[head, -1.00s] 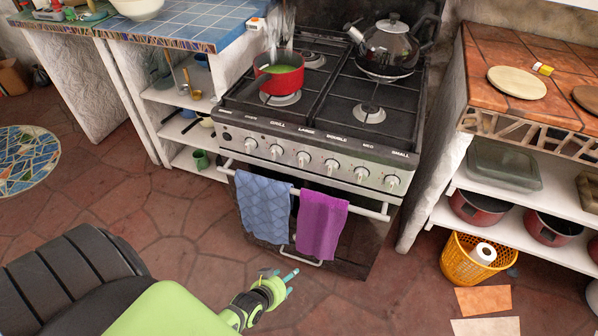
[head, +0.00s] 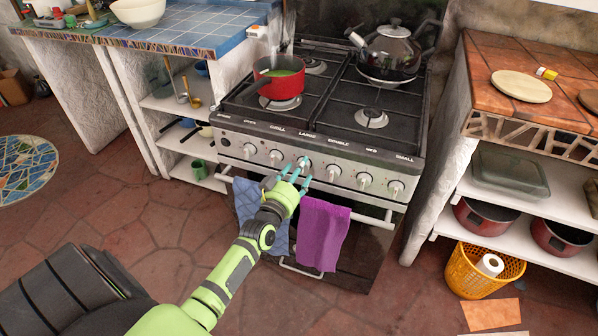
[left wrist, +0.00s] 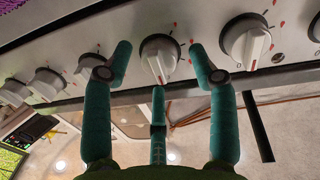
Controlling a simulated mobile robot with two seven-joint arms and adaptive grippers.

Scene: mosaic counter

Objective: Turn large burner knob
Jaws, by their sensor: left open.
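The stove front carries a row of several silver knobs. The knob under the LARGE label (head: 307,135) is partly hidden in the head view by my left gripper (head: 296,173), whose fingers reach up to it. In the left wrist view a white knob (left wrist: 159,58), apparently that same one, sits between the spread teal fingers of my left gripper (left wrist: 165,65). A gap shows on both sides of it. The gripper is open and holds nothing. My right gripper is not in view.
A blue towel (head: 250,205) and a purple towel (head: 322,235) hang on the oven handle below the knobs. A red pot (head: 278,75) and a kettle (head: 395,45) stand on the stove top. Neighbouring knobs (left wrist: 246,42) are close on both sides.

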